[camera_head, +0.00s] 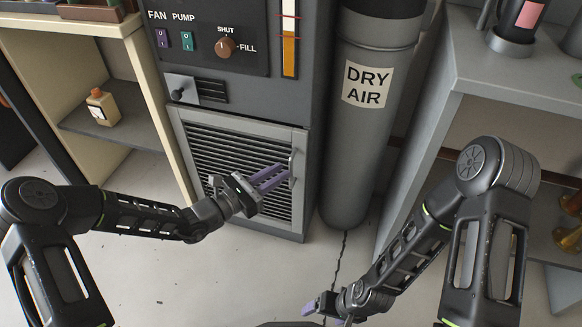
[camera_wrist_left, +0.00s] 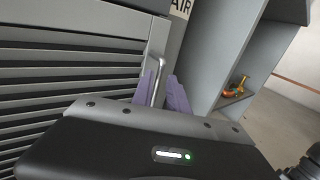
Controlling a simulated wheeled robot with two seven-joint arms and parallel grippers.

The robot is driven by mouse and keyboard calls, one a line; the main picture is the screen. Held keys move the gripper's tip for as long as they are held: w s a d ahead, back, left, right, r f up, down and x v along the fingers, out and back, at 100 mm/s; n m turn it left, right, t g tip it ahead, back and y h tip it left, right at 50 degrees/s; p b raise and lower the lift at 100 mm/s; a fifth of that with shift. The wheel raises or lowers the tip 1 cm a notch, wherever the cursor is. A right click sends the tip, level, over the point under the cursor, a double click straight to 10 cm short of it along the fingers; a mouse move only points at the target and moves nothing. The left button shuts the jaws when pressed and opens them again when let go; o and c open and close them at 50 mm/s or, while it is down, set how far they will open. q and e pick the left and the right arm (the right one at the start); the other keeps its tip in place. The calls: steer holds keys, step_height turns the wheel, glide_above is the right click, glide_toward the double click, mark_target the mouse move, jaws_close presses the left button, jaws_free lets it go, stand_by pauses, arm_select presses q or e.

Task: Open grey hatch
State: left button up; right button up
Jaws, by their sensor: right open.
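The grey hatch (camera_head: 297,127) is a slatted panel in a light grey frame, low on the front of the grey cabinet; it looks shut, flush with the cabinet. Its upright bar handle (camera_head: 292,163) is on the right side of the frame. My left gripper (camera_head: 286,174) is at the handle, its purple fingers pointing right. In the left wrist view the handle (camera_wrist_left: 157,78) stands between the two fingers; whether they press on it is unclear. My right gripper (camera_head: 325,314) is open and empty, low over the floor, away from the hatch.
A grey cylinder marked DRY AIR (camera_head: 345,160) stands just right of the cabinet. A cream shelf (camera_head: 135,60) with a small bottle (camera_head: 103,107) is at left, and a grey shelf unit (camera_head: 500,75) at right. The floor (camera_head: 150,255) before the hatch is clear.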

arm_select(q)
steer(key=shift+b+x, duration=0.55)
steer(key=shift+x, duration=1.8)
steer(key=shift+c, duration=0.2)
jaws_close()
